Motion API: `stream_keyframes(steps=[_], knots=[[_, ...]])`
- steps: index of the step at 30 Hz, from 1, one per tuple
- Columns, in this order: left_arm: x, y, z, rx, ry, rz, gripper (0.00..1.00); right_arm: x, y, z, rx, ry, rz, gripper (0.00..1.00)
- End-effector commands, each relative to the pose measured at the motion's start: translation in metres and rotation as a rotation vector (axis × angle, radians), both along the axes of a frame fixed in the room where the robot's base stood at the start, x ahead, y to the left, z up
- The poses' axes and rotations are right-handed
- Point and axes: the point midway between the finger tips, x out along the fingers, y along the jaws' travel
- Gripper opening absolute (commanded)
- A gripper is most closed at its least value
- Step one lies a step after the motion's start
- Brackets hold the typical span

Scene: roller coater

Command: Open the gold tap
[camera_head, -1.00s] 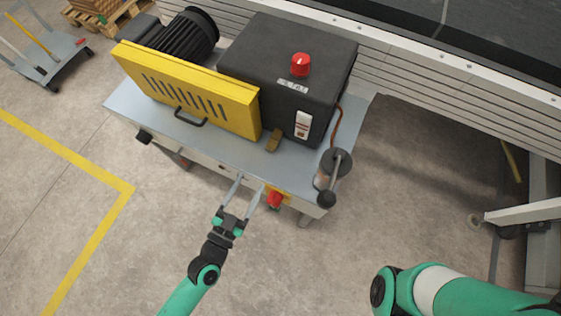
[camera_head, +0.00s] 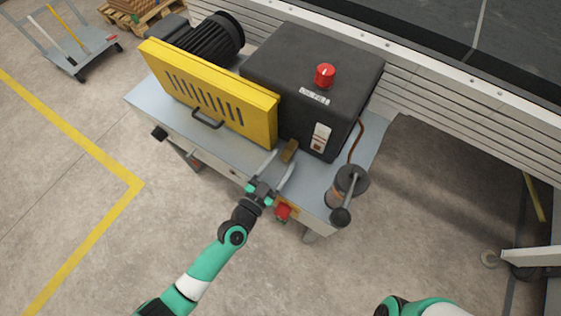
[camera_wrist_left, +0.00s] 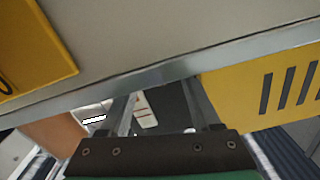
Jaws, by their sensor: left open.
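The gold tap (camera_head: 290,150) is a small brass-coloured piece at the foot of the black box, near the front of the grey cart top. My left gripper (camera_head: 284,158) is open, its two long fingers spread over the cart's front edge. The fingertips are close to the tap, one on each side in the picture; I cannot tell whether they touch it. In the left wrist view the left gripper's fingers (camera_wrist_left: 158,102) are apart, and I cannot make out the tap there. My right gripper is out of view.
The black box (camera_head: 318,75) carries a red knob (camera_head: 325,76). A yellow slotted guard (camera_head: 205,95) stands left of the tap. A lever with a black ball (camera_head: 340,216) is at the right end, and a red switch (camera_head: 283,211) is on the cart front.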

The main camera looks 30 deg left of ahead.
Motion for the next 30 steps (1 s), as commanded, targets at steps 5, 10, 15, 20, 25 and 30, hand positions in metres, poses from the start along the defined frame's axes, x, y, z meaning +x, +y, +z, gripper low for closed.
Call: stream_keyframes(steps=[5,10,15,20,25,30], knots=[[0.0014,0.0000,0.0001,0.000,0.000,0.000,0.64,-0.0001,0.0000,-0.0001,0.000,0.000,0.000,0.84],[0.0012,-0.0001,0.0001,0.000,0.000,0.000,0.46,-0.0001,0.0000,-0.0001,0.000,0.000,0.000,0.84],[0.0010,-0.0001,0.0002,0.000,0.000,0.000,0.15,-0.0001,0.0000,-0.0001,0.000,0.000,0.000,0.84],[0.0010,-0.0001,0.0002,0.000,0.000,0.000,0.00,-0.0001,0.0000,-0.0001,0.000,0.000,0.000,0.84],[0.0010,-0.0001,0.0002,-0.002,0.000,0.000,0.00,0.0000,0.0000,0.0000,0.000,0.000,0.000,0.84],[0.0010,0.0000,0.0003,-0.029,0.002,0.000,0.00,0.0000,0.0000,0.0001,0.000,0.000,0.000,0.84]])
